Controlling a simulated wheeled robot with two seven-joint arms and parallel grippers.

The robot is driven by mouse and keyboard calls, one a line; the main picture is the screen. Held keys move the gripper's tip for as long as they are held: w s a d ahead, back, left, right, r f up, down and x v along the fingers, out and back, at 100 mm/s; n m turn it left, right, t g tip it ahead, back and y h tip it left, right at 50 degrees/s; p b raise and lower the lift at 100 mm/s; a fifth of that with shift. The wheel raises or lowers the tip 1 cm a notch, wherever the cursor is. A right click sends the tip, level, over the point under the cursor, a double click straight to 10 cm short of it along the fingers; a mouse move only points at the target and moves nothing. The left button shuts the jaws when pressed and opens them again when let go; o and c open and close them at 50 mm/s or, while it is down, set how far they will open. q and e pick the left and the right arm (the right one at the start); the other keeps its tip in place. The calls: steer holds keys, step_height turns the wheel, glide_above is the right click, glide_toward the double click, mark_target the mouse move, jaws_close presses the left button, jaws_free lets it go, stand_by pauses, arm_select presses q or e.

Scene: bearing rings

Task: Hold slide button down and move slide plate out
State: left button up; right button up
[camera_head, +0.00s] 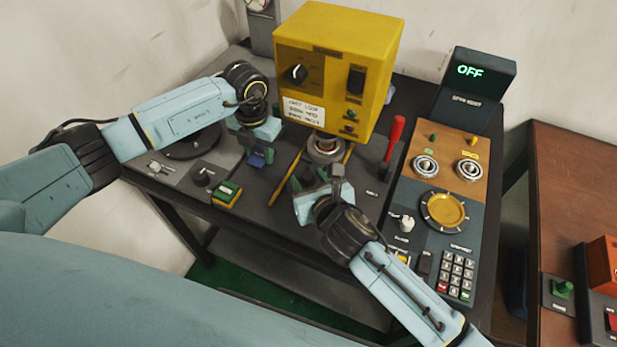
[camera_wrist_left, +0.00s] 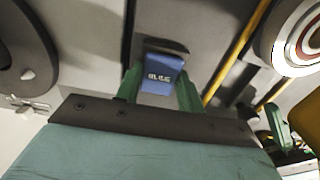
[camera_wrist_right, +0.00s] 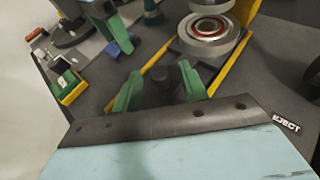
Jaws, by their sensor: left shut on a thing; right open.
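The blue slide button (camera_wrist_left: 160,75) carries a partly legible white label. My left gripper (camera_wrist_left: 160,88) is shut on it, one green finger on each side; the button also shows small in the head view (camera_head: 257,159). The slide plate is not clearly told apart; a round metal piece with a bearing ring (camera_wrist_right: 208,28) sits between two yellow rails (camera_wrist_right: 140,75) under the yellow machine (camera_head: 335,70). My right gripper (camera_wrist_right: 160,85) is open, its green fingers apart over the dark strip between the rails, in front of the round piece. Nothing shows clearly held between them.
A red-handled lever (camera_head: 393,135) stands right of the machine. A green and yellow block (camera_head: 227,194) lies at the front left. A panel with two bearings, a gold dish (camera_head: 443,212) and a keypad (camera_head: 457,275) is at the right.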

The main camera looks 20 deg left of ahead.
arm_select(q)
steer(key=shift+s+f, duration=0.1)
steer(key=shift+f, duration=0.05)
arm_select(e)
steer(key=shift+w+a+f, duration=0.1)
steer(key=shift+w+a, duration=0.05)
steer(key=shift+w, duration=0.05)
steer(key=shift+c, duration=0.2)
jaws_close()
steer(key=shift+s, duration=0.1)
steer(key=s, duration=0.5)
steer(key=s+a, duration=0.1)
steer(key=s, duration=0.9)
steer(key=shift+a, duration=0.15)
steer(key=shift+s, duration=0.1)
steer(key=shift+o, duration=0.2)
jaws_free()
